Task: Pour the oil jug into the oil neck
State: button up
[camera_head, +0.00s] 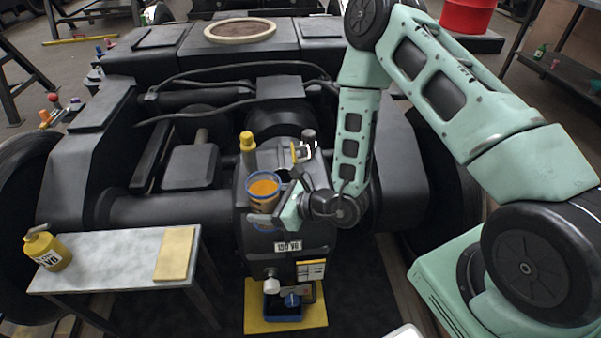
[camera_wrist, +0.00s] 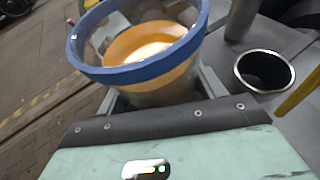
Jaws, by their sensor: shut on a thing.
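A clear jug with a blue rim and amber oil in it (camera_head: 264,192) is over the dark gearbox (camera_head: 289,244) in the head view. In the wrist view the jug (camera_wrist: 140,45) fills the upper middle, its oil below the rim, and it looks about upright. My gripper (camera_head: 279,216) is shut on the jug. The oil neck (camera_wrist: 264,71), a dark round hole with a bright metal rim, is just right of the jug in the wrist view. In the head view the neck (camera_head: 284,175) shows only in part beside the jug. No oil stream shows.
A yellow-capped post (camera_head: 247,143) and a dark post (camera_head: 309,138) rise from the gearbox top close by. A yellow mat (camera_head: 255,318) lies below the gearbox.

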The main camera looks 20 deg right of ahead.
aim_at(255, 175)
jog(key=shift+s+d, duration=0.1)
jog(key=shift+d, duration=0.15)
jog(key=shift+r, duration=0.15)
jog(key=shift+w+d+r+m+g+y+p, duration=0.2)
jog(key=shift+w+m+g+y+p, duration=0.15)
jog(key=shift+m, duration=0.35)
jog(key=shift+w+d+r+m+g, duration=0.2)
jog(key=shift+m+g, duration=0.25)
jog(key=shift+m, duration=0.15)
jog(key=shift+m+g+y, duration=0.4)
jog(key=shift+m+y, duration=0.05)
jog(key=shift+m, duration=0.15)
jog(key=shift+w+d+r+p, duration=0.1)
jog(key=shift+r+p, duration=0.85)
jog(key=shift+r, duration=0.25)
jog(key=shift+w+d+r+p, duration=0.1)
jog(key=shift+r+p, duration=0.85)
jog(key=shift+r, duration=0.2)
jog(key=shift+w+d+r+m+g+y+p, duration=0.2)
jog(key=shift+r+m+p, duration=0.1)
jog(key=shift+r+p, duration=0.4)
jog(key=shift+w+d+r+m+g+y+p, duration=0.15)
jog(key=shift+r+m+p, duration=0.25)
jog(key=shift+r, duration=0.4)
jog(key=shift+a+f+m+g+y, duration=0.15)
jog(key=shift+m+g+y, duration=0.1)
jog(key=shift+m, duration=0.15)
